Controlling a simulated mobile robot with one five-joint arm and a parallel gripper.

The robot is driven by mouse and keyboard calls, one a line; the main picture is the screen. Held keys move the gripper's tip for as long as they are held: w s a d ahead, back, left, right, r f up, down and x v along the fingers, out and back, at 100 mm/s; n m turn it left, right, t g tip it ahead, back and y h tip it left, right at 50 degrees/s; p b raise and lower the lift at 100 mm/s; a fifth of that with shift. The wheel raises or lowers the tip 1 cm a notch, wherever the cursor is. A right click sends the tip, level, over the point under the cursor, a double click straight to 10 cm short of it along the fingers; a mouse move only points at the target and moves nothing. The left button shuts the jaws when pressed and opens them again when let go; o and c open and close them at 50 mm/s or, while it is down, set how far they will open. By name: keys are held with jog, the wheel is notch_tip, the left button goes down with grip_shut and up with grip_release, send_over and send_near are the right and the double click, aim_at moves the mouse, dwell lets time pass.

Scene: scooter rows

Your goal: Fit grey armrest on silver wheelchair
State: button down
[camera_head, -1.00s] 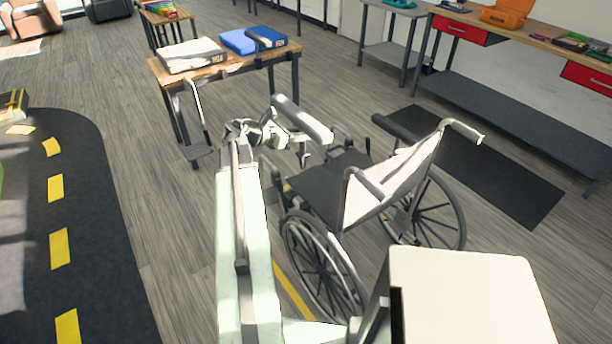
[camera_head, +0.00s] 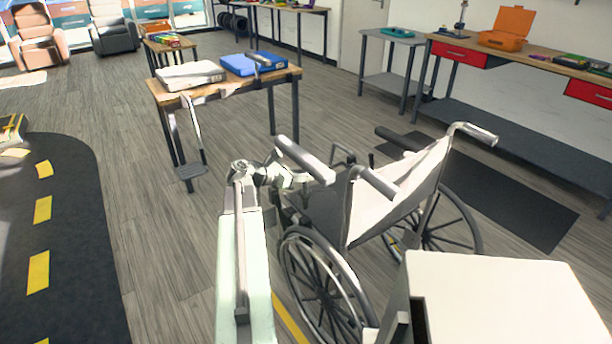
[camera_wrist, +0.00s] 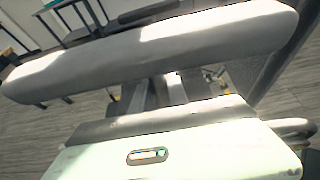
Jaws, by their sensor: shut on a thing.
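The silver wheelchair (camera_head: 352,208) stands right of centre in the head view, with a pale backrest, dark seat and large spoked wheels. A dark armrest pad (camera_head: 400,138) shows on its far side. My gripper (camera_head: 290,178) is shut on the grey armrest (camera_head: 303,160) and holds it at the wheelchair's near side, left of the near push handle (camera_head: 378,183). In the wrist view the grey armrest (camera_wrist: 150,52) lies slightly tilted across the top. I cannot tell whether it touches the frame. My arm and gripper hide part of the chair's near front.
A wooden table (camera_head: 232,80) with binders stands behind, to the left. A workbench (camera_head: 520,55) with red drawers runs along the right wall, and a dark mat (camera_head: 510,195) lies before it. A dark road-marked mat (camera_head: 70,220) covers the left floor. Open floor lies between.

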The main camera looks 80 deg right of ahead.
aim_at(303, 200)
jog(key=shift+f+b, duration=0.9)
jog(key=shift+f, duration=0.25)
jog(key=shift+f, duration=0.15)
jog(key=shift+f+b, duration=0.85)
jog(key=shift+b, duration=0.15)
jog(key=shift+f, duration=0.15)
jog(key=shift+f+b, duration=3.15)
jog(key=shift+b, duration=0.15)
jog(key=c, duration=1.2)
grip_release()
jog(key=shift+w, duration=0.1)
